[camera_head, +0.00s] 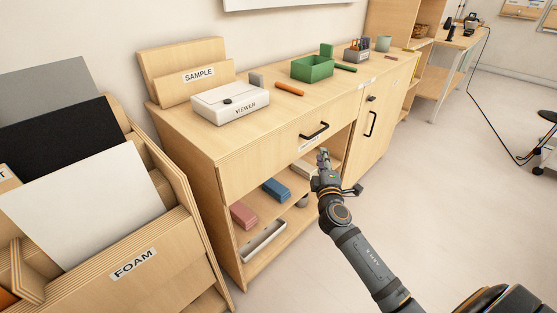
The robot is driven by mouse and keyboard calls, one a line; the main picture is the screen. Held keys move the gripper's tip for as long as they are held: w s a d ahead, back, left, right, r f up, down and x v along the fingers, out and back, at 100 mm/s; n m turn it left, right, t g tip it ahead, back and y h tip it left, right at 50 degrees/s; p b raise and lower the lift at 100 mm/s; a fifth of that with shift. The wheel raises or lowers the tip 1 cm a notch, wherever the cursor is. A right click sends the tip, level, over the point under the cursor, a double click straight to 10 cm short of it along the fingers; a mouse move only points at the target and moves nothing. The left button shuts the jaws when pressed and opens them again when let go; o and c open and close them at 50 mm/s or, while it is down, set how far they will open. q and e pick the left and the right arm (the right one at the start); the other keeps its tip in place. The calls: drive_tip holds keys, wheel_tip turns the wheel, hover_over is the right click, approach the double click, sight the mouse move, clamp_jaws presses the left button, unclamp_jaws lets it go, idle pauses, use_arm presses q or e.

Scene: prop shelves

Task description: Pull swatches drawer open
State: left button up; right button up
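The wooden drawer front (262,160) is in the upper part of the cabinet, below its top, and looks flush with the cabinet. It has a black bar handle (314,131) and a small white label (311,143) just below it, too small to read. My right gripper (323,157) points up and away, a little below the handle in the picture, in front of the open shelf. It looks apart from the handle. Its fingers are small and seen from behind, so I cannot tell whether they are open. My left gripper is not in view.
A cabinet door (370,128) with a black handle is right of the drawer. The cabinet top holds a white viewer box (229,102), a green tray (312,69) and a sample holder (172,74). A foam board rack (170,262) stands at left.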

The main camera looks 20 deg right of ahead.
sight(319, 133)
drive_tip(key=x, duration=0.3)
drive_tip(key=r+x, duration=0.1)
drive_tip(key=x, duration=0.3)
drive_tip(key=r+x, duration=0.1)
drive_tip(key=x, duration=0.2)
drive_tip(key=shift+w+r, duration=0.1)
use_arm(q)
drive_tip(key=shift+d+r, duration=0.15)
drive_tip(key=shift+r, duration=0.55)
use_arm(e)
drive_tip(key=shift+c, duration=0.4)
clamp_jaws()
